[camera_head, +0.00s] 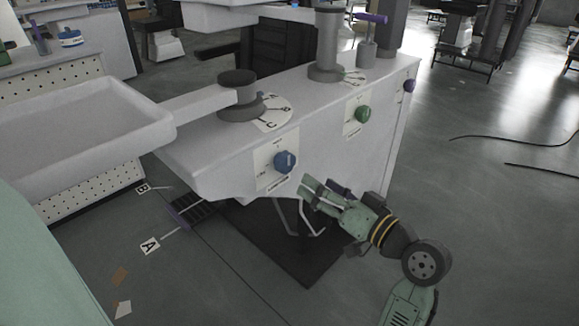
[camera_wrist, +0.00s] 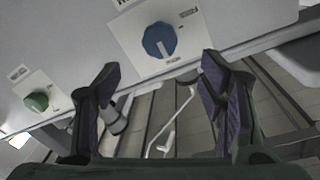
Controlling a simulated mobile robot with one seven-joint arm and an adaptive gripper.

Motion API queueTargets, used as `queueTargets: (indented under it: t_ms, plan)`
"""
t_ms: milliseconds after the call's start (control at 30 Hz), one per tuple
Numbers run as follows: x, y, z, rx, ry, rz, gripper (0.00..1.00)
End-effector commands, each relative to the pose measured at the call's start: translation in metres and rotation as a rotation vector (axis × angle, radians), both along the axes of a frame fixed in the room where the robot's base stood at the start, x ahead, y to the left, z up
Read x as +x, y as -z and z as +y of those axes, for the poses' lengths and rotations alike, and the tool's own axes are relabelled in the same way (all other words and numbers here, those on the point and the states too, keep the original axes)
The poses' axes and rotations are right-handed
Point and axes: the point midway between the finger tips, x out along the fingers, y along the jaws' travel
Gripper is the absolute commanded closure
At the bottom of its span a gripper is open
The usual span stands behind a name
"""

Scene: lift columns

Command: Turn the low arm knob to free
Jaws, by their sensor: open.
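A round blue knob (camera_head: 285,161) sits on a white label plate on the front of the white column base, below the low arm (camera_head: 205,102) that carries a tray. In the wrist view the blue knob (camera_wrist: 160,40) has a white pointer line toward the picture's bottom; the plate's small print is unreadable. My gripper (camera_head: 318,190) is open and empty, just right of and below the knob in the head view. In the wrist view the knob lies ahead of and slightly above the gap between the fingertips, apart from both.
A green knob (camera_head: 362,114) and a purple knob (camera_head: 409,86) sit further right on the same base. The tray (camera_head: 85,118) juts out at left. A black pedal (camera_head: 192,211) and bent metal bars (camera_head: 310,222) are below. Open floor lies right.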

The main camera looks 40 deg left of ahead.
Motion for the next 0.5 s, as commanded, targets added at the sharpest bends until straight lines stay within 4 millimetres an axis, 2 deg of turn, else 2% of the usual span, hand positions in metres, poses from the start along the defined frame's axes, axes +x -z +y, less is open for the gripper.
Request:
queueTargets:
  t_ms: [167, 500]
  plan:
    - [0.002, -0.001, 0.024, -0.003, -0.009, 0.002, 0.37]
    - [0.013, -0.001, 0.085, -0.002, -0.007, 0.001, 0.37]
